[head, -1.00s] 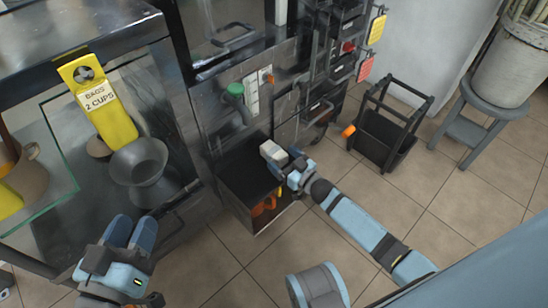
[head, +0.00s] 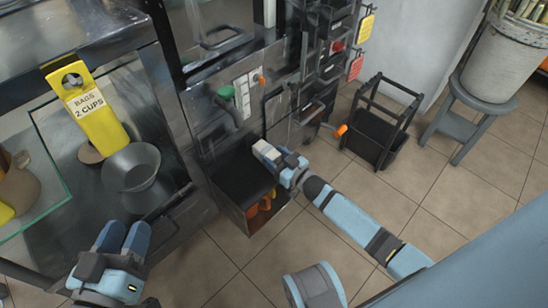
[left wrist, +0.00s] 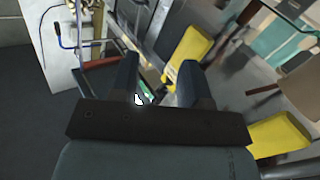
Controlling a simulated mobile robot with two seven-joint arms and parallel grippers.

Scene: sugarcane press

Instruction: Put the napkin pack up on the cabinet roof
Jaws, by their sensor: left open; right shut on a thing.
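My right gripper (head: 283,166) is shut on a small white block, which looks like the napkin pack (head: 265,151). It holds the pack above an open dark drawer (head: 229,203) at the front of the metal machine. The gripper hides part of the pack. My left gripper (head: 123,238) is open and empty at the lower left, in front of the glass-sided cabinet. Its two fingers also show in the left wrist view (left wrist: 160,82), with nothing between them. A dark metal top (head: 50,28) at the upper left looks like the cabinet roof.
A yellow tag reading "BAGS 2 CUPS" (head: 92,108) and a grey bowl (head: 132,168) are by the cabinet. Orange items (head: 262,204) lie in the drawer. A black bin frame (head: 378,132) and a stool with a pot (head: 470,112) stand right. Tiled floor (head: 395,205) is clear.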

